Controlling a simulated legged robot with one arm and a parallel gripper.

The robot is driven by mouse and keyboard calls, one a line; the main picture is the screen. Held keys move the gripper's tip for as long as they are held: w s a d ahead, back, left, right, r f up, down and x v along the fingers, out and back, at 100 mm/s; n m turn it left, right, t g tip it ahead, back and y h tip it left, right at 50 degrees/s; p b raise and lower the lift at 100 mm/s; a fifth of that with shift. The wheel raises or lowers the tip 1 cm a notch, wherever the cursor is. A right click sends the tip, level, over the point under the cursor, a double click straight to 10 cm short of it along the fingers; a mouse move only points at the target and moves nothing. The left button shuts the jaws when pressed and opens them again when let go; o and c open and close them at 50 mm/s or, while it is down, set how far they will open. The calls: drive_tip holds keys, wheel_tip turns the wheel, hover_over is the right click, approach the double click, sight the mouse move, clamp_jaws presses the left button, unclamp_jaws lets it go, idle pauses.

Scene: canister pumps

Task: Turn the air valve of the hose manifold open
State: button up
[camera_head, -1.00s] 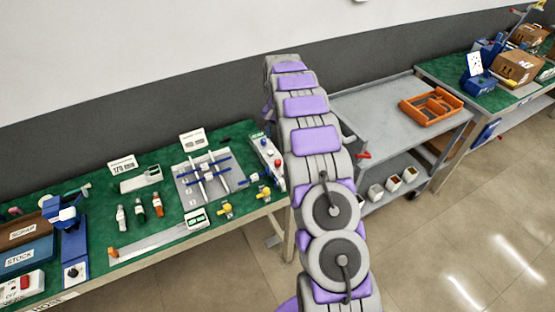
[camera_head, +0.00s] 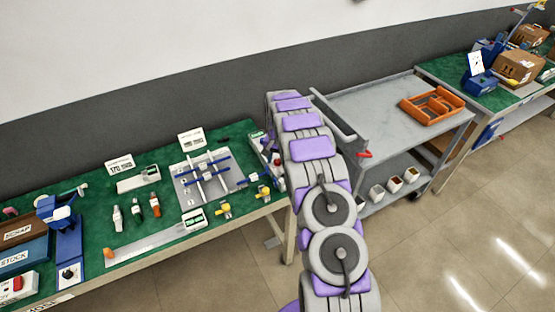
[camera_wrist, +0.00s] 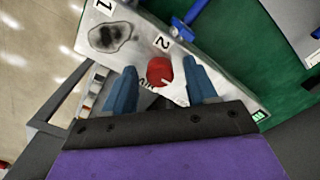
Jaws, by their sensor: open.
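The hose manifold looks to be the pale panel (camera_wrist: 88,20) in the wrist view, marked 1 and 2. In the head view, a light unit (camera_head: 257,142) shows at the bench's right end, mostly hidden behind my arm.
The green bench (camera_head: 95,215) holds a rack with blue bars (camera_head: 205,177), yellow-handled fittings (camera_head: 224,208), several small bottles and a long ruler-like gauge (camera_head: 150,243). A grey cart (camera_head: 370,100) with an orange tray (camera_head: 432,105) stands to the right.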

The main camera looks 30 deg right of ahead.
drive_tip(key=shift+c, duration=0.2)
drive_tip(key=c, duration=1)
